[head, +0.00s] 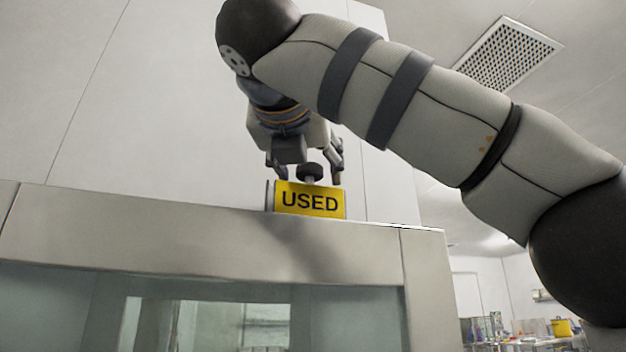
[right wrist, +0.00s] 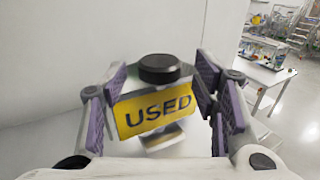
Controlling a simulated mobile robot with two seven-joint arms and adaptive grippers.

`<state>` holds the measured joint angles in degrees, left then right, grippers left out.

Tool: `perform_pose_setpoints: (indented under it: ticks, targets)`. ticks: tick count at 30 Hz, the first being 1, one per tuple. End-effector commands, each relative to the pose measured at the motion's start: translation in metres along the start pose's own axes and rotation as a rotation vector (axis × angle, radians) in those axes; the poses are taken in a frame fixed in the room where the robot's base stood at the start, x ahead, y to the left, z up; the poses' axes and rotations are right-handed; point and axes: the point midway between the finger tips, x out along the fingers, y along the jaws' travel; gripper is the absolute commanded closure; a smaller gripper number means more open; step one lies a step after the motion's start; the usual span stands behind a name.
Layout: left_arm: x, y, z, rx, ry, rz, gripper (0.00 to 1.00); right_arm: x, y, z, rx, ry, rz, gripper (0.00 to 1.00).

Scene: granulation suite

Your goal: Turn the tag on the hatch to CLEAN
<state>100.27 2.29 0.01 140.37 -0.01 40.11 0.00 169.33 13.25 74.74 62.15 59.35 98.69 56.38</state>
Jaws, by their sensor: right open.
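The tag is a yellow plate (head: 310,200) reading USED in black, standing on the top edge of the hatch frame (head: 200,233). A dark round knob (head: 311,171) sits just above the tag. My right gripper (head: 305,177) is over the tag from above, fingers apart on either side of the knob. In the right wrist view the yellow tag (right wrist: 154,112) and the dark knob (right wrist: 158,69) lie between the two purple-padded fingers (right wrist: 162,92), with a gap on each side. My left gripper is not in view.
The hatch's glass pane (head: 210,315) is below the frame. A pale wall (head: 150,100) rises behind the tag. At the far right, a bench (right wrist: 266,75) holds several small items and a yellow container (head: 561,327). Floor beside the bench looks clear.

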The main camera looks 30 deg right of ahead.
Motion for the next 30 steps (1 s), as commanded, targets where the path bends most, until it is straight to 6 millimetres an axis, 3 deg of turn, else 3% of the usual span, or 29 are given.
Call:
perform_pose_setpoints:
  ticks: [12, 14, 19, 30]
  targets:
    - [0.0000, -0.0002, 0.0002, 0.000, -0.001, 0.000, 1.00, -0.0047, 0.0002, -0.0001, 0.000, 0.001, 0.001, 0.45]
    - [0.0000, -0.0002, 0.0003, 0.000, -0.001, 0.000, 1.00, -0.0046, 0.0002, -0.0002, 0.000, 0.001, 0.001, 0.55]
    - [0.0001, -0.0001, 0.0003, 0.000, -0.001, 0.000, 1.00, -0.0043, 0.0001, -0.0003, 0.000, 0.001, 0.000, 0.93]
    - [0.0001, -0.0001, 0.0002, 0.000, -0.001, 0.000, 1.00, -0.0033, -0.0015, -0.0003, 0.001, 0.002, 0.048, 0.93]
